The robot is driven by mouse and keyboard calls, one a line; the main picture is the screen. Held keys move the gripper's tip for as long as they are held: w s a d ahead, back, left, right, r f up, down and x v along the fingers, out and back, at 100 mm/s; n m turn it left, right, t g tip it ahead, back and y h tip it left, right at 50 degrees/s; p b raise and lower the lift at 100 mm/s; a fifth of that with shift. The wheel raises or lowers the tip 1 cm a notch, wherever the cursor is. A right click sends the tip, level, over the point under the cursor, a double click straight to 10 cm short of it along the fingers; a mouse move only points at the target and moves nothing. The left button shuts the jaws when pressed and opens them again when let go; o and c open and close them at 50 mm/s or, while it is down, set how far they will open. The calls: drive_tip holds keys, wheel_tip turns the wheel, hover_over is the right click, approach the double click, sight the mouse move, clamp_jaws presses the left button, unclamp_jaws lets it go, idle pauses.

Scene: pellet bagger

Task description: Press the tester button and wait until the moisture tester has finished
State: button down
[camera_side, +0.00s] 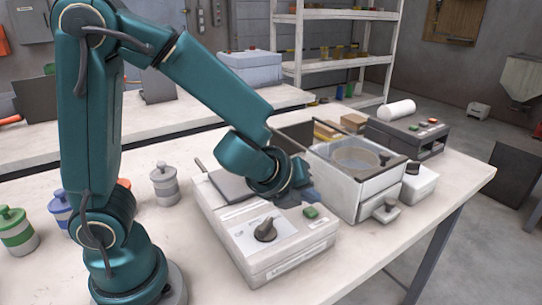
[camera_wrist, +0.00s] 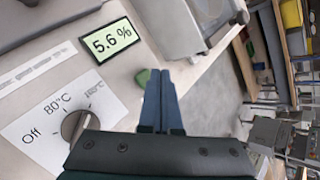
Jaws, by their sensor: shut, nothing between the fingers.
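The moisture tester (camera_side: 275,262) is a white box on the bench with a dark dial (camera_side: 265,230) and a green button (camera_side: 311,212). In the wrist view its display (camera_wrist: 111,40) reads 5.6 %. The dial (camera_wrist: 76,124) is marked Off, 80°C and a higher setting; its exact pointing is hard to tell. My gripper (camera_side: 303,193) is shut and empty, just above the button end of the tester. In the wrist view the green button (camera_wrist: 143,77) shows beside the fingertips (camera_wrist: 161,75), partly hidden by them. I cannot tell whether they touch.
A white open-topped machine (camera_side: 362,178) stands close behind the tester, with a small white container (camera_side: 420,183) beside it. A dark control box (camera_side: 408,135) is behind. Grey, blue and green-banded canisters (camera_side: 164,182) stand left. The bench's front right is clear.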

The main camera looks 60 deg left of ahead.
sight(308, 213)
drive_tip(key=shift+f, duration=0.1)
drive_tip(key=shift+f, duration=0.35)
drive_tip(key=shift+f, duration=0.45)
idle(0.8)
drive_tip(key=shift+r, duration=0.9)
drive_tip(key=shift+r, duration=2.5)
